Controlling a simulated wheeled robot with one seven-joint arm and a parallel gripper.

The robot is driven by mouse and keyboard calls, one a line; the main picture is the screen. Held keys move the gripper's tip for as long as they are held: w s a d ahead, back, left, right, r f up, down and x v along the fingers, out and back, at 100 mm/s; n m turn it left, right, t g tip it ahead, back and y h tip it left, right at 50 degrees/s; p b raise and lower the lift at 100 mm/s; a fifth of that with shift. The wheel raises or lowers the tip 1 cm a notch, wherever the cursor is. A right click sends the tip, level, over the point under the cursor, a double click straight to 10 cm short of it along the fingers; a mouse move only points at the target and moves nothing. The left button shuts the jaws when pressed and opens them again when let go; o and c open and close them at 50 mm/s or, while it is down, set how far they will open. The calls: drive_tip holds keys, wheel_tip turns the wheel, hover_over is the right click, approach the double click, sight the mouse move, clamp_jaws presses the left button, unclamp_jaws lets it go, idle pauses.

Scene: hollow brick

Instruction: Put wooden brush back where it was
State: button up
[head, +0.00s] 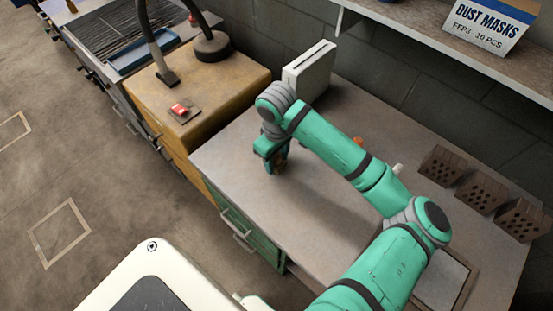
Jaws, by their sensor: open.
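My gripper (271,168) points down just above or at the grey worktop, near its left end. It is open. A small brown patch (283,157) shows right beside the fingers; it may be the wooden brush, but it is too small and too covered to be sure. I cannot tell whether it touches the fingers or the worktop. No other brush shows clearly.
Several hollow bricks (487,190) stand at the worktop's right back. A white upright case (309,72) stands at the back left. A small orange thing (358,141) and a white one (398,169) lie behind my arm. The worktop's front left (240,180) is clear.

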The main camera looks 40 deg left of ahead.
drive_tip(key=r, duration=1.2)
drive_tip(key=shift+s+r, duration=0.15)
drive_tip(key=shift+s, duration=0.15)
